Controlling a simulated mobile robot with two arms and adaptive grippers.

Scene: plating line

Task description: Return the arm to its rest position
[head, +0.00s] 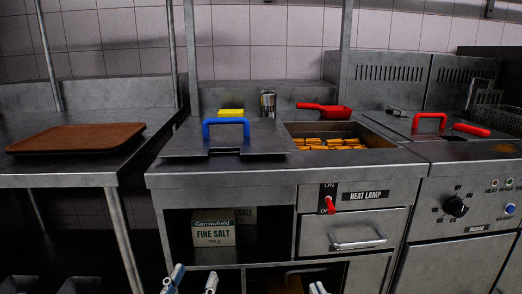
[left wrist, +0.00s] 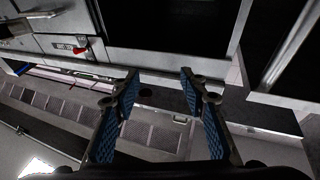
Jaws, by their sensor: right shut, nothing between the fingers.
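My left gripper (head: 194,280) shows at the bottom edge of the head view, its two fingertips apart. In the left wrist view the left gripper (left wrist: 160,84) has its blue-padded fingers spread with nothing between them. My right gripper (head: 318,288) shows only by its tips at the bottom edge of the head view, to the right of the left one. It is shut and empty. Both grippers are low, in front of the counter with the heat lamp switch (head: 328,204). Most of both arms is out of view.
A brown tray (head: 76,137) lies on the left table. A lid with a blue handle (head: 226,122), a yellow block (head: 231,113) and a metal shaker (head: 268,104) are on the middle counter. A red scoop (head: 338,110) rests behind the food bin. Salt boxes (head: 213,235) stand on the shelf below.

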